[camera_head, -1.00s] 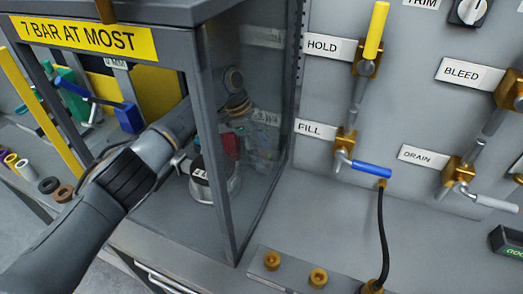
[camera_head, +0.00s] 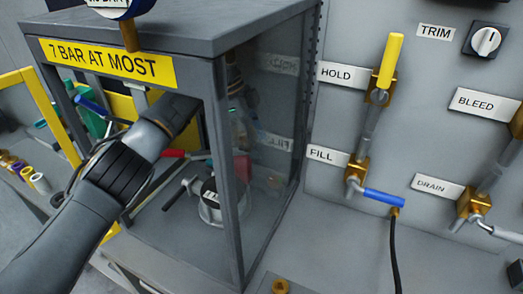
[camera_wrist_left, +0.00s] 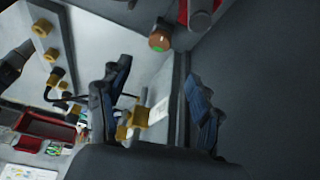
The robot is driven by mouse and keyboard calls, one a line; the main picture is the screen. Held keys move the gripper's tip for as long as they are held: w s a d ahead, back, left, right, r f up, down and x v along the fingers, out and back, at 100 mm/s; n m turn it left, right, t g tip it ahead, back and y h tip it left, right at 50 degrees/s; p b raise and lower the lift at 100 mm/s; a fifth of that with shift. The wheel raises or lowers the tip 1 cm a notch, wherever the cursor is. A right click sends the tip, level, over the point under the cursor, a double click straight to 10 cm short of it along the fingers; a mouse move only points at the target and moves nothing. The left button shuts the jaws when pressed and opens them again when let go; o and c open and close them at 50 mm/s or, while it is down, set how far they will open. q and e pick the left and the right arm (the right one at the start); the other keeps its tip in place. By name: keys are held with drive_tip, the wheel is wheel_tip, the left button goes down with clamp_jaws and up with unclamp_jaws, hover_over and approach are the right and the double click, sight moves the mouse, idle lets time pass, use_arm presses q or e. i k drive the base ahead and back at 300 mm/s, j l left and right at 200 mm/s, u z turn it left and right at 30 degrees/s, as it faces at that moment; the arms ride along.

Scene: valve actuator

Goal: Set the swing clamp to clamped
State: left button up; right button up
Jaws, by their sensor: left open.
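Inside the grey frame cabinet, a white-and-grey round part (camera_head: 210,205) with a dark label stands on the floor. A red-ended lever (camera_head: 172,153) and a dark T-shaped handle (camera_head: 183,190) show beside it. I cannot tell for sure which of these belongs to the swing clamp, or its setting. My right gripper is not in view.
The cabinet's front post (camera_head: 226,180) and yellow sign "7 BAR AT MOST" (camera_head: 108,62) stand close to my left arm. The right panel carries a yellow HOLD lever (camera_head: 391,60), a blue FILL lever (camera_head: 384,197) and a TRIM knob (camera_head: 486,41). A red tray (camera_wrist_left: 48,126) shows in the left wrist view.

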sight(203, 156)
drive_tip(key=k+j, duration=0.3)
drive_tip(key=k, duration=0.15)
drive_tip(key=k+j, duration=0.25)
drive_tip(key=k, duration=0.2)
drive_tip(key=k+j, duration=0.3)
drive_tip(key=k, duration=0.2)
